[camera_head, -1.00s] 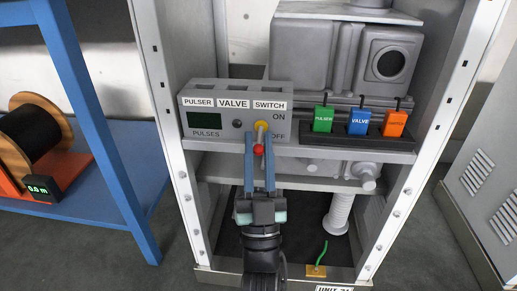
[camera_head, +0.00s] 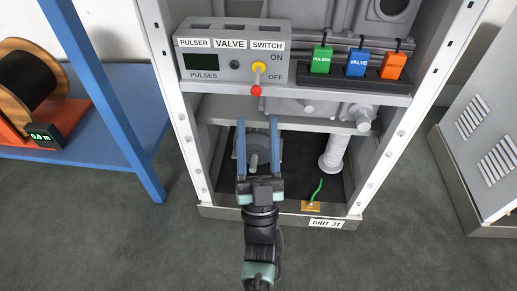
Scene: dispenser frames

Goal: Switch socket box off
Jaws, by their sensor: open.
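The socket box (camera_head: 230,55) is a grey box on the cabinet's shelf, labelled PULSER, VALVE and SWITCH. Its switch lever (camera_head: 257,77) has a yellow base and a red tip. The lever hangs downward, with its red tip below the OFF label. My gripper (camera_head: 257,122) is below and in front of the box. Its two blue fingers are apart, pointing up, with nothing between them. The fingertips are clear of the red tip in the picture.
Green (camera_head: 321,60), blue (camera_head: 356,63) and orange (camera_head: 392,66) plugs stand in a dark rack (camera_head: 340,81) right of the box. The cabinet's white posts (camera_head: 177,105) flank the opening. A blue table (camera_head: 100,135) with a cable spool (camera_head: 32,80) is at left.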

